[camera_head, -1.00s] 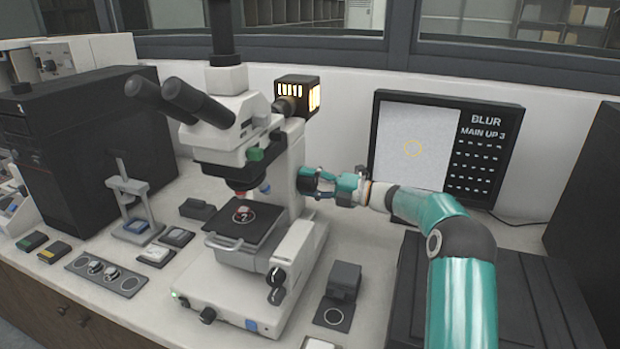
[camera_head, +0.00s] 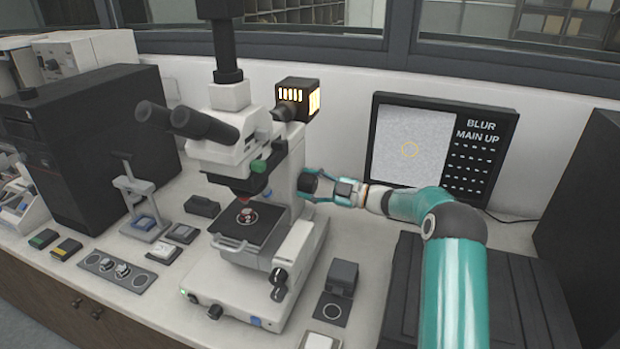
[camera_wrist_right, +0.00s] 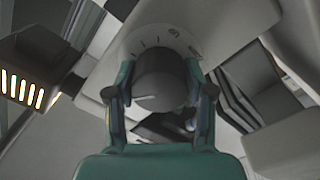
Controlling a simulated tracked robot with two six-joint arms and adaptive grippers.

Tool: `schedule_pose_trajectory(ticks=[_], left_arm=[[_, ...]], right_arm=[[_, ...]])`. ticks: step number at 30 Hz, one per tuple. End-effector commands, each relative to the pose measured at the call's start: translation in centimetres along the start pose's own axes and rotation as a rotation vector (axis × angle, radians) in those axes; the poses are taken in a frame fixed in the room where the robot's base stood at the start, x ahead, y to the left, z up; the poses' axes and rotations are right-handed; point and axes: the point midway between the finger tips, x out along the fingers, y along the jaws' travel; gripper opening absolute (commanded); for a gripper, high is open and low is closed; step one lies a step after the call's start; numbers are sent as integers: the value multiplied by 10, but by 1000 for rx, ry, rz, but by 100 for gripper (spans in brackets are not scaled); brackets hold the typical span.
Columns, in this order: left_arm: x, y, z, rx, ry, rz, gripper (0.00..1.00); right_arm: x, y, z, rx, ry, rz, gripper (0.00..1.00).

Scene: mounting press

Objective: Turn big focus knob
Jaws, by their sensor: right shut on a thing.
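The big focus knob (camera_head: 307,183) is a dark round knob on the right side of the white microscope (camera_head: 287,160). In the right wrist view the knob (camera_wrist_right: 160,78) has a pale pointer line toward the lower left and a white ring with tick marks behind it. My right gripper (camera_head: 318,187) is shut on the knob, with one finger on each side of it; the gripper (camera_wrist_right: 160,95) also shows in the wrist view. A screen (camera_head: 440,148) behind reads "BLUR" and "MAIN UP" beside a grey, blurred picture with a yellow circle. My left gripper is out of view.
The lamp housing (camera_head: 298,98) glows behind the microscope head. Smaller knobs (camera_head: 280,277) sit low on the microscope's right side. A small dark block (camera_head: 342,277) stands right of the base. A large dark box (camera_head: 520,290) lies under my right arm.

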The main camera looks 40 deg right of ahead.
Motion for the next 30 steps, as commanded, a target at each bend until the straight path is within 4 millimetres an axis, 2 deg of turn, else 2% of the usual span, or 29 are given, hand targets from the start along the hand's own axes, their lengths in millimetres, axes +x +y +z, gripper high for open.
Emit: schedule_pose_trajectory(ticks=[3,15,21,30], left_arm=[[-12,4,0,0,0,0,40],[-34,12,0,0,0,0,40],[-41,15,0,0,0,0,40],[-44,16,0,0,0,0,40]], right_arm=[[-2,3,1,115,-12,4,18],[-2,0,1,467,-21,2,18],[-1,-2,2,585,-24,1,18],[-1,-4,3,665,-26,-2,18]])
